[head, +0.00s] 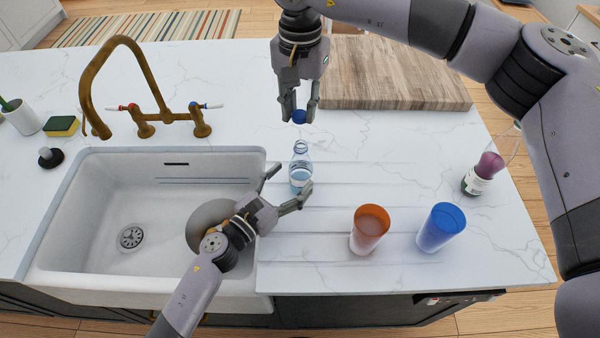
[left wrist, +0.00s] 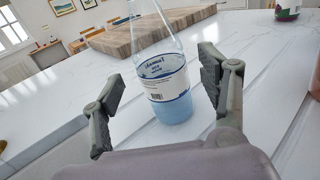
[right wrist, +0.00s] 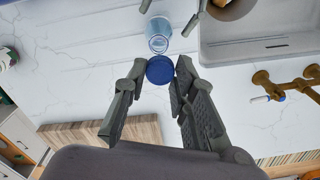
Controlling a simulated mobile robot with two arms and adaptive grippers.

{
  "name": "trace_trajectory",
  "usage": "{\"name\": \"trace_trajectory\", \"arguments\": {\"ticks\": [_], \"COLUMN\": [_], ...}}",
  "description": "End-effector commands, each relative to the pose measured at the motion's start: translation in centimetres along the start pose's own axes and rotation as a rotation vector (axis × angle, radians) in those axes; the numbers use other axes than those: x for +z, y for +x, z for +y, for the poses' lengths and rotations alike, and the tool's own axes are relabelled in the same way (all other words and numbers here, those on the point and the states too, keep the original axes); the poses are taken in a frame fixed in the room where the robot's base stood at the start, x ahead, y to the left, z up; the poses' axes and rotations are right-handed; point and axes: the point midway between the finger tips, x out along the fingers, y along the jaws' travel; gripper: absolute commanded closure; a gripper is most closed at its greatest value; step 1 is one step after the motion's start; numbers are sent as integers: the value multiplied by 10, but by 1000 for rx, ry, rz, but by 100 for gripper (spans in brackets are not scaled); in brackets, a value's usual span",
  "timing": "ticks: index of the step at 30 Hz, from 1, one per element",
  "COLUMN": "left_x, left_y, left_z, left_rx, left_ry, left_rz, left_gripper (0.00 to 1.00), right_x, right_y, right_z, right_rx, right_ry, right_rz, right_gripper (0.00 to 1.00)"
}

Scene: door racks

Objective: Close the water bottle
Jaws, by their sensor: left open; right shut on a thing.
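The water bottle (head: 300,168) is clear with a white label and stands upright, uncapped, on the counter right of the sink. It also shows in the left wrist view (left wrist: 167,88) between the fingers. My left gripper (head: 288,190) is open, with its fingers on either side of the bottle and gaps to it. My right gripper (head: 299,112) points down and is shut on the blue cap (head: 299,117). The cap is held above and a little behind the bottle's mouth, apart from it. In the right wrist view the cap (right wrist: 160,70) sits between the fingertips, just below the bottle mouth.
The white sink (head: 60,225) with a brass faucet (head: 150,85) lies left. An orange cup (head: 369,232) and a blue cup (head: 440,228) stand right of the bottle.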

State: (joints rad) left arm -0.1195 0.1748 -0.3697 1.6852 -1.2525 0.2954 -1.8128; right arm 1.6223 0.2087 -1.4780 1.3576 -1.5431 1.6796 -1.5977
Motion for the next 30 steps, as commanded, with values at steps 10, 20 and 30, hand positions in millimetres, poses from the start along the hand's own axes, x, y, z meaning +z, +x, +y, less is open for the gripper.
{"name": "trace_trajectory", "arguments": {"ticks": [10, 20, 30], "left_x": [1, 0, 0], "left_y": [38, 39, 39], "left_z": [0, 0, 0], "left_rx": [0, 0, 0], "left_ry": [1, 0, 0], "left_rz": [-1, 0, 0], "left_gripper": [32, 32, 54], "right_x": [0, 0, 0], "right_y": [0, 0, 0], "right_z": [0, 0, 0], "right_rx": [0, 0, 0], "right_ry": [1, 1, 1], "right_rz": [0, 0, 0], "right_gripper": [84, 84, 84]}}
